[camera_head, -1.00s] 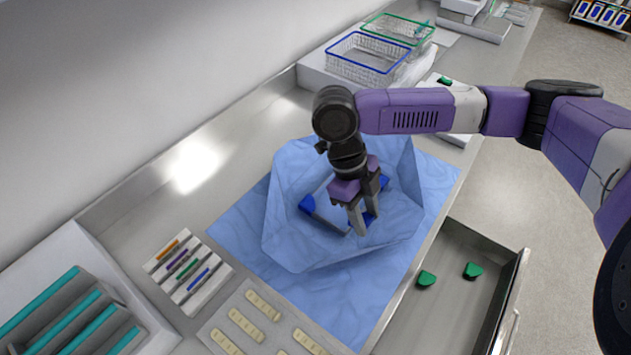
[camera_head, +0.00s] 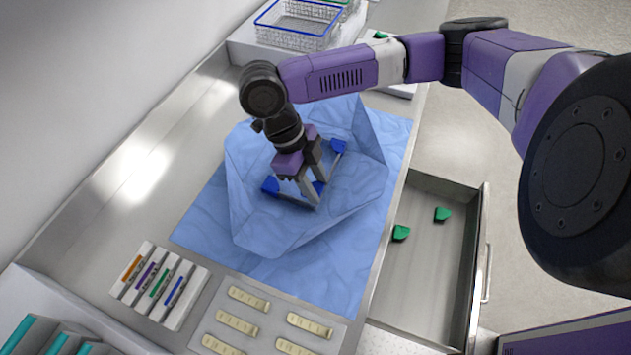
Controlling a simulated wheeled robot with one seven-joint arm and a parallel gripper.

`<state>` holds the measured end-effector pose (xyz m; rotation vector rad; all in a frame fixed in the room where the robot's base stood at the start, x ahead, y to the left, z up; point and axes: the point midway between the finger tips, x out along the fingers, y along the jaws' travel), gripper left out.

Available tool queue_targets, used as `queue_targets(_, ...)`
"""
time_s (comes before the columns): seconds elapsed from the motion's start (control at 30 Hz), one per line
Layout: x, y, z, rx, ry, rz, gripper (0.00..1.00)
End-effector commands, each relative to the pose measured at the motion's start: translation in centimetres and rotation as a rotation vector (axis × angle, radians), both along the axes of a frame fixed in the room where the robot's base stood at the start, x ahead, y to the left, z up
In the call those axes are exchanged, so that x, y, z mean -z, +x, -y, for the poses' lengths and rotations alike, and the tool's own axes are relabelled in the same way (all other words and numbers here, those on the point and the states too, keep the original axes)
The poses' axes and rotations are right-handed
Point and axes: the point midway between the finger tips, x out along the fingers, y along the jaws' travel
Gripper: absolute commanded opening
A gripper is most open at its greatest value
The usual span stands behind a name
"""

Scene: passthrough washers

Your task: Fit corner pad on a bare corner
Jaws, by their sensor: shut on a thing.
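A tray with blue corner pads lies inside an opened blue wrap (camera_head: 245,200) on the bench. One blue corner pad (camera_head: 270,186) is at its left corner and another blue corner pad (camera_head: 338,145) at its far corner. My gripper (camera_head: 317,190) points down over the tray's near right corner. Its fingers are shut on a blue corner pad (camera_head: 319,187), which shows between them. I cannot tell whether this pad sits on the tray's corner. The fingers and wrist hide part of the tray. Two green corner pads (camera_head: 401,232) (camera_head: 442,214) lie in the open drawer.
The open drawer (camera_head: 430,270) juts out at the right of the bench. A rack with blue rim (camera_head: 295,40) stands at the back. A rack of coloured strips (camera_head: 160,287) and a tray of tan pieces (camera_head: 265,325) are at the front. Bare bench lies left of the wrap.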

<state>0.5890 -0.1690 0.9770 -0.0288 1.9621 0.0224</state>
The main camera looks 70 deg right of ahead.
Motion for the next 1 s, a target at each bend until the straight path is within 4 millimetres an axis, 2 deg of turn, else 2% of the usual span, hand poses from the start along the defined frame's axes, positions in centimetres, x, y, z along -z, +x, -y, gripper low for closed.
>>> queue_targets(1.0, 4.8, 0.0, 0.0, 0.0, 0.001, -0.001, 0.0)
